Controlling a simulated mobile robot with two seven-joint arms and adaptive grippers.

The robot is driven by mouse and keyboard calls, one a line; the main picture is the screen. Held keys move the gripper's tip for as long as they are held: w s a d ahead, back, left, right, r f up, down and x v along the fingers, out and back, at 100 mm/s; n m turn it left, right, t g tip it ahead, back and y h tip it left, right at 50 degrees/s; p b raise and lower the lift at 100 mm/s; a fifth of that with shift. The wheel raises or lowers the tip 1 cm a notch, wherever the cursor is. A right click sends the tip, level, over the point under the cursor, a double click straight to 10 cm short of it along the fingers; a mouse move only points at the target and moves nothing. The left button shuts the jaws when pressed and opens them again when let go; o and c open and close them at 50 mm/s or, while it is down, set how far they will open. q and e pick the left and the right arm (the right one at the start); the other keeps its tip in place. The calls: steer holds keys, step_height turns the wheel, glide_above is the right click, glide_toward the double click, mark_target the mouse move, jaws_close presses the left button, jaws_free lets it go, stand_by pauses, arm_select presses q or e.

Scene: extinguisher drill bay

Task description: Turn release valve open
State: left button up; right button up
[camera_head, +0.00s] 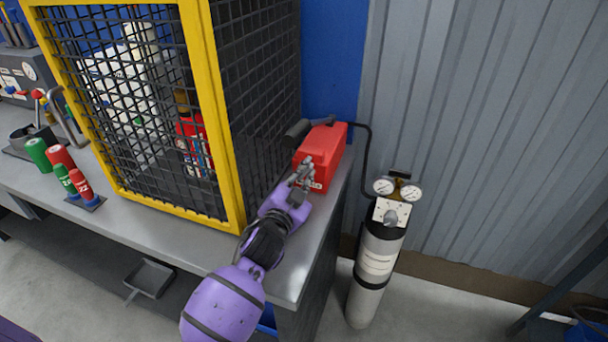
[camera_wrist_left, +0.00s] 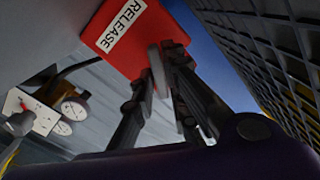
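The release valve is a red box (camera_head: 322,158) on the right end of the bench, with a dark handle (camera_head: 297,131) at its upper left. In the left wrist view the red box (camera_wrist_left: 120,32) fills the top middle and carries a white RELEASE label. My left gripper (camera_head: 304,172) is just in front of the box's near face, below the handle. I cannot tell whether the tips touch the box. My right gripper is out of view.
A yellow-framed mesh cage (camera_head: 222,120) stands close to the left of the box. A grey cylinder with two gauges (camera_head: 376,262) stands right of the bench, linked by a black hose (camera_head: 369,160). Red and green canisters (camera_head: 60,158) stand on the bench (camera_head: 160,238) at left.

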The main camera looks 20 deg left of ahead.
arm_select(q)
jaws_close()
steer(key=n+p, duration=0.3)
steer(key=n, duration=0.3)
steer(key=shift+a, duration=0.15)
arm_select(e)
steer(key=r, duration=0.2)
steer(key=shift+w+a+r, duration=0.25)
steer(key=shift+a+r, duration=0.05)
arm_select(q)
steer(key=shift+n, duration=0.3)
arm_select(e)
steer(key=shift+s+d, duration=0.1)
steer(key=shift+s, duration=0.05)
arm_select(q)
steer(key=shift+o, duration=2.3)
jaws_free()
steer(key=shift+o, duration=0.5)
